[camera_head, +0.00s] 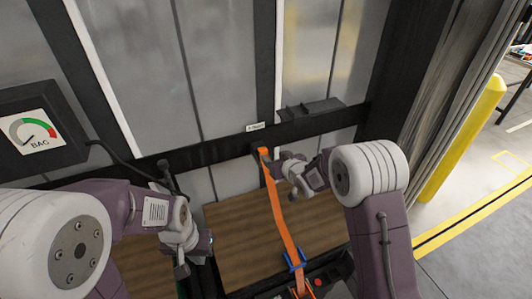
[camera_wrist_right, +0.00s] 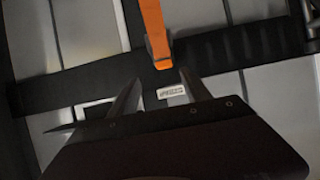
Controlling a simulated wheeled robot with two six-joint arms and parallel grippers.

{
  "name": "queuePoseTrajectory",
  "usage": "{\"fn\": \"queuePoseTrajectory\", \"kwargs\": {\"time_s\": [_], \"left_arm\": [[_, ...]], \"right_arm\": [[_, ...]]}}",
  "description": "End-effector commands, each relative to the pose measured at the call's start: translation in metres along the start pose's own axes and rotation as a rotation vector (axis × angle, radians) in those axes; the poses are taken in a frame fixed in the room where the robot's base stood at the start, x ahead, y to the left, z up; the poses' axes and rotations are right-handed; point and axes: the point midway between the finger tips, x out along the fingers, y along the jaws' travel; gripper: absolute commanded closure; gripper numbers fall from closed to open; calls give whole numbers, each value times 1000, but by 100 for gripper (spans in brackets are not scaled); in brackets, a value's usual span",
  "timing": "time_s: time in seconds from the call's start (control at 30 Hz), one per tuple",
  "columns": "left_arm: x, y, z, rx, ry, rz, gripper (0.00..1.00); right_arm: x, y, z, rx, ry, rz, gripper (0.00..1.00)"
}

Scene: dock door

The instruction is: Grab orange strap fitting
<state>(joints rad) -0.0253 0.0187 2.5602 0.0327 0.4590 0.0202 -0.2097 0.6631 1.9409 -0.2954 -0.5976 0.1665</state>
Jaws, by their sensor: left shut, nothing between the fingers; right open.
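The orange strap (camera_head: 279,215) runs up from the wooden crate top to the dark horizontal rail on the wall. Its upper end, the orange fitting (camera_head: 261,152), sits at the rail. In the right wrist view the fitting (camera_wrist_right: 162,60) hangs in front of the rail, beyond my fingertips. My right gripper (camera_head: 272,168) is close beside the strap just below the fitting. In the wrist view its fingers (camera_wrist_right: 155,85) are apart, with nothing seen between them but a small white label behind. My left gripper (camera_head: 184,268) is shut and empty, low at the left by the crate.
A blue buckle piece (camera_head: 294,260) is on the strap lower down. A white label (camera_head: 256,127) is on the dark rail (camera_head: 210,153). A gauge box (camera_head: 33,135) with a cable is at left. A yellow post (camera_head: 463,140) stands at right.

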Motion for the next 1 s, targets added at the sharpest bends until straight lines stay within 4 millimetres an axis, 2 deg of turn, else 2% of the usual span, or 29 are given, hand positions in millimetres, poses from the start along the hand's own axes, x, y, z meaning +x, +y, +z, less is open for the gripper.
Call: {"fn": "queuePoseTrajectory", "kwargs": {"time_s": [0.2,0.43,0.63,0.73,0.93,0.97,1.0], "left_arm": [[-10,0,-1,0,0,0,100],[-16,0,-2,0,0,0,100],[-26,0,-3,0,0,0,100],[-27,0,-3,0,0,0,100],[-26,0,-3,0,0,0,100],[-26,0,-3,0,0,0,100],[-26,0,-3,0,0,0,100]], "right_arm": [[31,-1,0,-1,-2,-2,44],[45,-1,1,0,-2,-1,44],[79,-2,4,-1,-2,0,44],[86,-1,4,-1,0,0,44],[88,-1,4,-1,-1,0,44],[88,-1,4,-1,-1,0,46],[88,-1,4,-1,-1,0,58]]}}
